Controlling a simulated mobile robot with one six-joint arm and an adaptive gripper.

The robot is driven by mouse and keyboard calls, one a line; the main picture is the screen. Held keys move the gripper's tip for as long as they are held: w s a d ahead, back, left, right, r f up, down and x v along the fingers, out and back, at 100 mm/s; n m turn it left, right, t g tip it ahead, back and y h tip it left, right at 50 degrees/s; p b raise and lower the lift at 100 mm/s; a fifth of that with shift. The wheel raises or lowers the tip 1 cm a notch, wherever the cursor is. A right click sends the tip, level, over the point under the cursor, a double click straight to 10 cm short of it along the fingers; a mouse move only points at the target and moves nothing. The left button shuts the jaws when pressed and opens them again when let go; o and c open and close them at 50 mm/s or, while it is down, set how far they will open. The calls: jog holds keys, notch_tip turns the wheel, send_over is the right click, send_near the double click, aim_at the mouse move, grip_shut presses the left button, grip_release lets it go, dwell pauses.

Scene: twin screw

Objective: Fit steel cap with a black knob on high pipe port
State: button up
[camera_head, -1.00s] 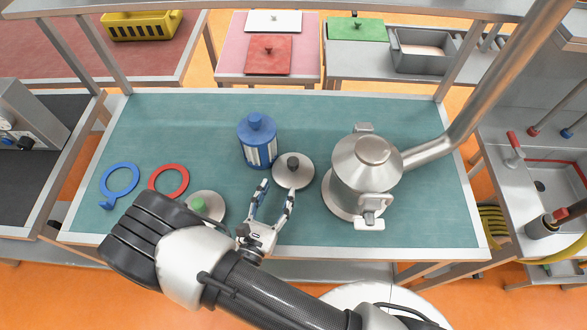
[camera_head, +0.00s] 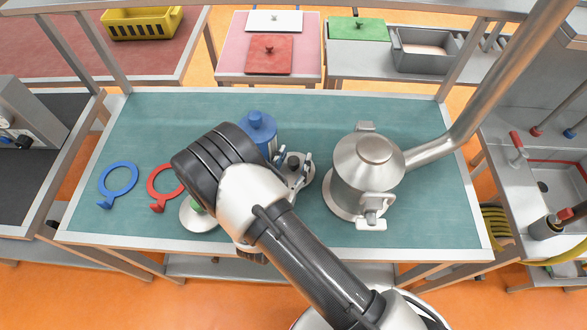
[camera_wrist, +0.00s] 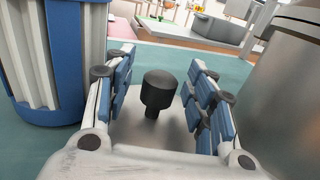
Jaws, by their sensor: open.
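The steel cap (camera_head: 301,184) with a black knob (camera_wrist: 160,89) lies on the green bench top between the blue canister and the steel vessel. My gripper (camera_head: 292,160) is open, low over the cap. In the wrist view its two blue-padded fingers (camera_wrist: 160,100) stand on either side of the knob, with a gap on both sides. In the head view my arm hides part of the cap. No port that I can surely call the high pipe port shows; a thick steel pipe (camera_head: 490,90) rises from the steel vessel (camera_head: 368,175) to the upper right.
The blue canister (camera_head: 257,128) stands close left of my gripper, the vessel close right. A steel cap with a green knob (camera_head: 196,216), a red ring (camera_head: 164,186) and a blue ring (camera_head: 118,178) lie at left. The bench's back is clear.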

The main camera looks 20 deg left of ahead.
jog(key=shift+c, duration=0.5)
grip_shut()
